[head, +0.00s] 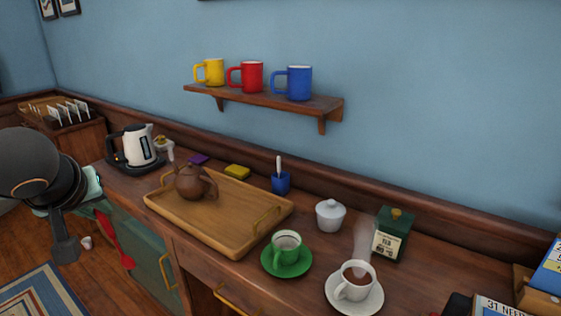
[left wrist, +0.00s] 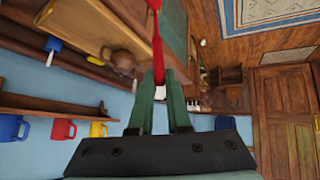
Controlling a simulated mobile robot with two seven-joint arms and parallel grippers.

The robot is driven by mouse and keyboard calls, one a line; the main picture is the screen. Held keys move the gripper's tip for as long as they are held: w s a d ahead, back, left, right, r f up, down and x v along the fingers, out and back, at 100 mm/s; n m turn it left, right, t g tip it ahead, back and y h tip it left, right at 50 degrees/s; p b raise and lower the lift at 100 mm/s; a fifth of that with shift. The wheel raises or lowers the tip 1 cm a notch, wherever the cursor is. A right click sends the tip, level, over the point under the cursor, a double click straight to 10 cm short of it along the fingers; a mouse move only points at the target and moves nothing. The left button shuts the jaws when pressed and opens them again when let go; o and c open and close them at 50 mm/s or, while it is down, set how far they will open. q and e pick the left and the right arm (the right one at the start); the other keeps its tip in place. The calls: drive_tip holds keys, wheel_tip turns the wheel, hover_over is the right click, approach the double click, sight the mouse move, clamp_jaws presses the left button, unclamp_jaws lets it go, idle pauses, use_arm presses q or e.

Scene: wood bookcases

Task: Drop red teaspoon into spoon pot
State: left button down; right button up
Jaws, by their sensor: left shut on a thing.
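The red teaspoon (head: 117,245) hangs from my left gripper (head: 99,208), bowl down, in front of the green cabinet at the left of the head view. In the left wrist view my left gripper (left wrist: 160,92) is shut on the red teaspoon (left wrist: 157,45). The blue spoon pot (head: 281,183) stands on the counter behind the tray's right end, with one pale spoon handle upright in it. The pot also shows in the left wrist view (left wrist: 53,44). My left gripper is well left of the pot. My right gripper is not in view.
A wooden tray (head: 215,240) with a brown teapot (head: 190,182) lies between gripper and pot. A yellow sponge (head: 237,171) and a white sugar bowl (head: 330,215) flank the pot. A green cup (head: 287,246) stands in front. A mug shelf (head: 265,98) hangs above.

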use_arm(q)
drive_tip(key=d+r+m+h+p, duration=0.3)
drive_tip(key=d+p, duration=0.4)
drive_tip(key=d, duration=0.3)
drive_tip(key=shift+s+d+m+t, duration=0.3)
drive_tip(key=shift+s+m, duration=0.1)
drive_tip(key=shift+m, duration=0.1)
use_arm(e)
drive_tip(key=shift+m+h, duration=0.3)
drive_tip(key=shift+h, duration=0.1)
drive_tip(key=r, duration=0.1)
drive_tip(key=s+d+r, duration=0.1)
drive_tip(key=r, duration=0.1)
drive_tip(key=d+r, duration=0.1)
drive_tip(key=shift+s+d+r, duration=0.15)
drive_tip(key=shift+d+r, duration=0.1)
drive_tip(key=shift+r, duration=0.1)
use_arm(q)
drive_tip(key=shift+a, duration=0.1)
